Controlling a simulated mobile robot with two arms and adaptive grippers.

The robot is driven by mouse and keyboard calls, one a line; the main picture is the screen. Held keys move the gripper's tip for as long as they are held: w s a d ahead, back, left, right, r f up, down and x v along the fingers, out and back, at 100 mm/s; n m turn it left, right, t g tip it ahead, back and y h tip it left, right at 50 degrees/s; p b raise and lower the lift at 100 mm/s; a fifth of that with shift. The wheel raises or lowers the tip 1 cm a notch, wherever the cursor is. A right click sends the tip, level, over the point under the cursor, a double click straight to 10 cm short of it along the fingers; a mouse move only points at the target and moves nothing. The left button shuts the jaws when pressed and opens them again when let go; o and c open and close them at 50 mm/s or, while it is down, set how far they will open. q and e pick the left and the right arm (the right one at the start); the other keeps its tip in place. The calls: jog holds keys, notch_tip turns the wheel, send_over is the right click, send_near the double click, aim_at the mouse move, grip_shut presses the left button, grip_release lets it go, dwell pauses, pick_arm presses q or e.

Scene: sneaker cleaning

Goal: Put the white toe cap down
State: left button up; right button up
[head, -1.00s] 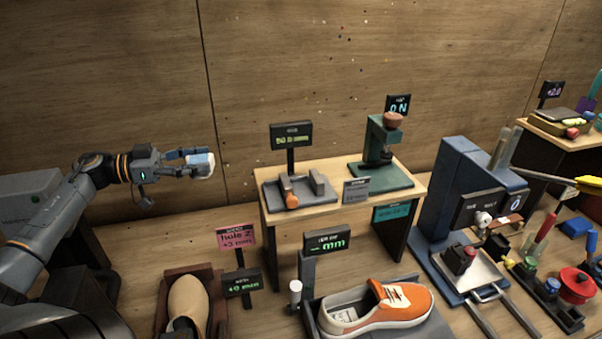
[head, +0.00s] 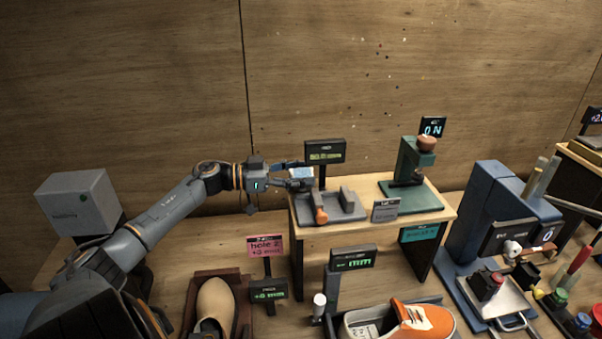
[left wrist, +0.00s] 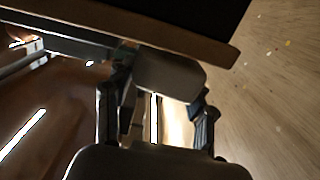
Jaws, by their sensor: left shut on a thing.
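My left gripper (head: 300,180) is shut on the white toe cap (head: 303,184), a small pale piece with a light blue top. It is at the left end of the small raised wooden bench (head: 310,228), close to the grey fixture there. I cannot tell whether the cap touches anything below. In the left wrist view, my left gripper (left wrist: 160,112) has the toe cap (left wrist: 170,74) between its fingers, in shade beside a wooden edge. My right gripper is not in view.
On the bench, the grey fixture (head: 330,212) has an orange knob, with a black display (head: 325,152) behind. A green press (head: 412,175) stands to the right. Below are a tan shoe last (head: 215,305) and an orange-and-white sneaker (head: 405,320).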

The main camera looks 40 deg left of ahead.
pick_arm(q)
jog(key=shift+f, duration=0.45)
jog(key=o, duration=0.9)
